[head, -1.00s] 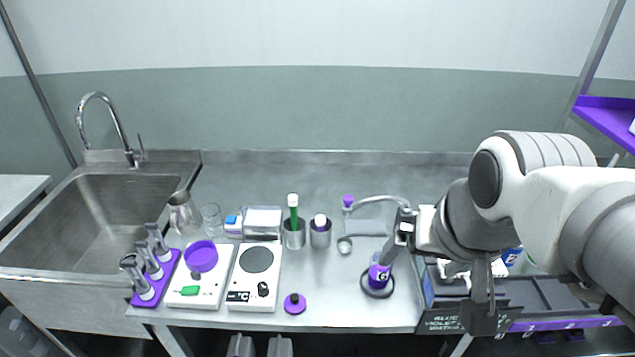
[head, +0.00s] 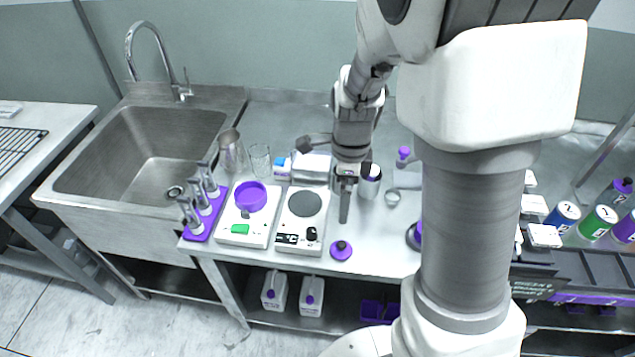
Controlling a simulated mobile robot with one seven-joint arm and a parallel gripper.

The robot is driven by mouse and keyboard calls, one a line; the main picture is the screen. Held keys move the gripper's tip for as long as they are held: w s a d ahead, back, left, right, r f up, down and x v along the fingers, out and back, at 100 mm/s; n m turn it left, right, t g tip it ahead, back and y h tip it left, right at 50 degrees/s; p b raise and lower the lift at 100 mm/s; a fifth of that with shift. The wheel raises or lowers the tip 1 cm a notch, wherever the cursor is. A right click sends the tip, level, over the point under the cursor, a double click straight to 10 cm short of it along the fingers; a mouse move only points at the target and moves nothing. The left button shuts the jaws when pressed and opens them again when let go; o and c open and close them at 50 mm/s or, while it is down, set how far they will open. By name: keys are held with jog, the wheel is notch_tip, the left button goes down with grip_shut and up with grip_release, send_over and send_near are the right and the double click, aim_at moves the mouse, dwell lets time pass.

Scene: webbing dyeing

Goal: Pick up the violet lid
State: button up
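The violet lid (head: 341,250), a round disc with a dark knob on top, lies on the steel counter near its front edge, right of the hotplate. My gripper (head: 344,210) points down above the counter, behind the lid in the picture and apart from it. Its fingers show edge-on as one dark strip, so I cannot tell whether they are open or shut. I see nothing held below them.
A hotplate (head: 286,240) and a scale (head: 230,232) with a violet dish (head: 251,196) stand left of the lid. A metal cup (head: 369,186) is close to my gripper. A violet object (head: 418,232) is partly hidden by my arm. Counter around the lid is clear.

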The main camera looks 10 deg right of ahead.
send_near(342, 244)
jog(key=f, duration=0.3)
jog(key=f+b, duration=0.1)
jog(key=f, duration=0.1)
jog(key=shift+w+a+f, duration=0.1)
jog(key=shift+w+a, duration=0.05)
jog(key=shift+w, duration=0.25)
jog(key=shift+s+f, duration=0.2)
jog(key=shift+f, duration=1.1)
jog(key=shift+s+f, duration=0.15)
jog(key=shift+f, duration=1.15)
jog(key=c, duration=1.4)
jog(key=shift+r, duration=0.15)
